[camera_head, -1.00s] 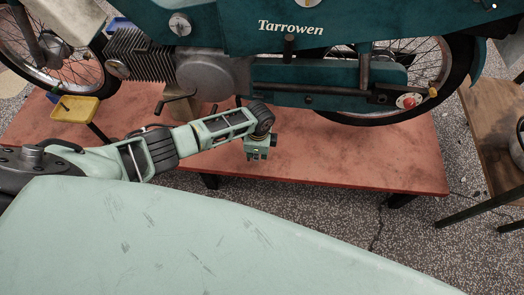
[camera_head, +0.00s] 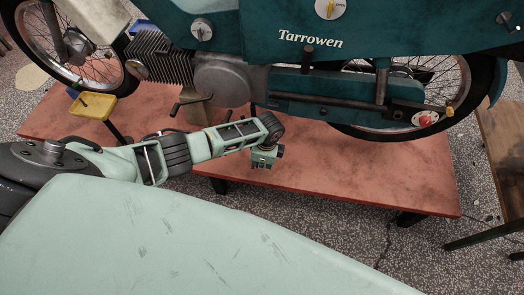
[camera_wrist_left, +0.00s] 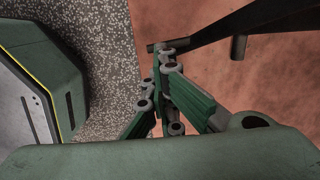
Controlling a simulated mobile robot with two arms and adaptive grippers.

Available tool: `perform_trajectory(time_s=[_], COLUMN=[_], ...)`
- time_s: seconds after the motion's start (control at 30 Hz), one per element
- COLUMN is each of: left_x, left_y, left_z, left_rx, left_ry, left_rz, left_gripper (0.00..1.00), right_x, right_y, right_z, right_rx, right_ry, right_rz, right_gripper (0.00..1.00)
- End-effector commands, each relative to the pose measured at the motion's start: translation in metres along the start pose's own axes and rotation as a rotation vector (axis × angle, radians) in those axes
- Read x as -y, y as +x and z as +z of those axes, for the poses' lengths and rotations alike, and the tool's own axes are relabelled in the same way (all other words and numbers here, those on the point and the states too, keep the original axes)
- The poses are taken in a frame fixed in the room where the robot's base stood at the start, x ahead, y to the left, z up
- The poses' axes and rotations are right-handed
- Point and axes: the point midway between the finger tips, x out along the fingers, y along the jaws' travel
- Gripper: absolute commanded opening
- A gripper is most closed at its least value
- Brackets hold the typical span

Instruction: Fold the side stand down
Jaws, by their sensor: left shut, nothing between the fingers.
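The teal moped (camera_head: 310,62) stands on a red work platform (camera_head: 340,170) in the head view. In the left wrist view a dark metal bar (camera_wrist_left: 215,30) with a short peg crosses the upper right and looks like the side stand. In the head view a short dark part shows below the engine, partly hidden by my arm. My left gripper (camera_head: 264,160) is low in front of the moped, over the platform. In the left wrist view its fingers (camera_wrist_left: 166,58) are shut and empty, close to the bar's left end. I cannot tell whether they touch. My right gripper is out of view.
A yellow tray (camera_head: 92,105) stands at the platform's left. A crank-like lever (camera_head: 186,103) sticks out below the engine. A brown wooden bench (camera_head: 502,135) is at the right edge. The platform's front right is clear, with speckled floor before it.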

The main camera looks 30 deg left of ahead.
Motion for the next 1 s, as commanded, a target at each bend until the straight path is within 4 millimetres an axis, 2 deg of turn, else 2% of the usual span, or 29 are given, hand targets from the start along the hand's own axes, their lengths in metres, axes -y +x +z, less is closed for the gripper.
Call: perform_trajectory(time_s=[0.03,0.1,0.27,0.7,0.83,1.0], left_x=[-0.007,-0.007,-0.004,-0.001,-0.001,-0.001], left_y=[0.003,0.0,-0.02,-0.103,-0.116,-0.121], left_z=[-0.005,-0.005,-0.003,0.0,0.0,0.001], left_rx=[-0.009,-0.009,-0.008,-0.001,-0.001,0.001], left_ry=[0.003,0.003,0.004,0.001,0.0,-0.001], left_rz=[0.012,0.012,0.005,-0.003,-0.004,-0.003], left_gripper=[0.0,0.0,0.0,0.0,0.0,0.0], right_x=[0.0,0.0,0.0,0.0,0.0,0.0], right_y=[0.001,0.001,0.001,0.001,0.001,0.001], right_z=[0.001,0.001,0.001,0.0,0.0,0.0], right_rx=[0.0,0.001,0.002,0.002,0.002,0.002], right_ry=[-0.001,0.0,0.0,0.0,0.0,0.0], right_rz=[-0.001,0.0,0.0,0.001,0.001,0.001], right_gripper=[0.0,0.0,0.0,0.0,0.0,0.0])
